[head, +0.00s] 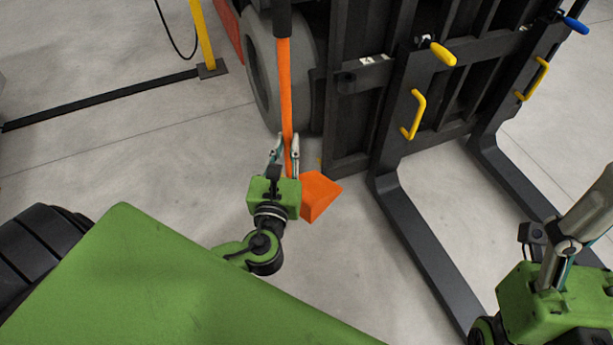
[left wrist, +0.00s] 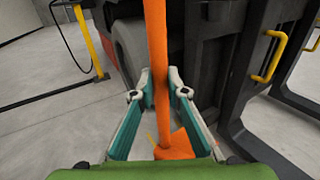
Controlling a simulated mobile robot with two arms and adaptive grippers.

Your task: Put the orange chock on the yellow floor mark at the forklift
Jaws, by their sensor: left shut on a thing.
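The orange chock (head: 319,195) is a wedge with a long upright orange handle and a black grip at its top. My left gripper (head: 285,148) is shut on that handle, with the wedge low beside it. In the left wrist view, the handle (left wrist: 157,50) runs between the fingertips and the wedge (left wrist: 174,146) shows below. I cannot tell whether the wedge touches the floor. My right gripper (head: 588,215) is partly cut off at the right edge.
The forklift's grey wheel (head: 279,75) and dark mast (head: 350,125) stand just beyond the chock. Its forks (head: 425,240) reach along the floor to the right. A yellow post (head: 203,35) with a black floor strip stands at the left.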

